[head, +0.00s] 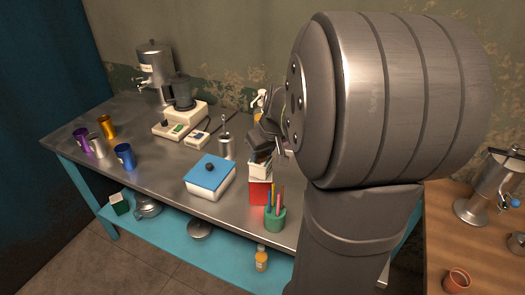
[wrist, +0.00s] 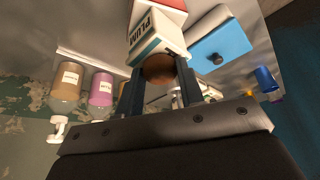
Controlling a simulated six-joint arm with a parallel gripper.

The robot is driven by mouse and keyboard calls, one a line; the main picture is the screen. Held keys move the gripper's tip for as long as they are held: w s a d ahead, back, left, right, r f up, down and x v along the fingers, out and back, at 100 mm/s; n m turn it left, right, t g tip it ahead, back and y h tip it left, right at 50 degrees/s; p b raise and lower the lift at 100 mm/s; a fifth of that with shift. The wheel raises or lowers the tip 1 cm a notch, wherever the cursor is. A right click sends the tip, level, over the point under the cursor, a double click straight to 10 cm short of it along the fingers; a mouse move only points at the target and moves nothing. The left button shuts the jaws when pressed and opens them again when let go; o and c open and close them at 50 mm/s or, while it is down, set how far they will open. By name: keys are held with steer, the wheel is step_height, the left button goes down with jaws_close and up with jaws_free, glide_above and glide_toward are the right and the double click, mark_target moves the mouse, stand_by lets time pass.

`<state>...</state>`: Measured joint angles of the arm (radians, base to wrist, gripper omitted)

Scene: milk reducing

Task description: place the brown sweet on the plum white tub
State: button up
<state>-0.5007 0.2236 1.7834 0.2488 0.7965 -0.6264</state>
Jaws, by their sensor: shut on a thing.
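The brown sweet (wrist: 159,68) is a round ball held between the two fingertips of my gripper (wrist: 159,82) in the wrist view. The white tub (wrist: 155,40) marked PLUM shows just beyond the sweet, with red at its far edge. In the head view the white tub (head: 260,169) stands with a red part below it, near the table's front edge. My gripper (head: 260,152) is right over it there, and the sweet cannot be made out. Whether the sweet touches the tub cannot be told.
A white box with a blue lid (head: 210,170) stands left of the tub. A green pen cup (head: 275,219) stands in front, and a metal utensil pot (head: 226,148) behind. Several coloured cups (head: 124,156) are at the far left. My arm hides the table's right part.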

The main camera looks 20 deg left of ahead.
mark_target(262, 155)
steer(key=o, duration=1)
steer(key=shift+c, duration=0.2)
steer(key=v, duration=1.2)
steer(key=shift+w, duration=0.1)
steer(key=x, duration=1.2)
steer(key=shift+r, duration=1.7)
steer(key=shift+f, duration=0.15)
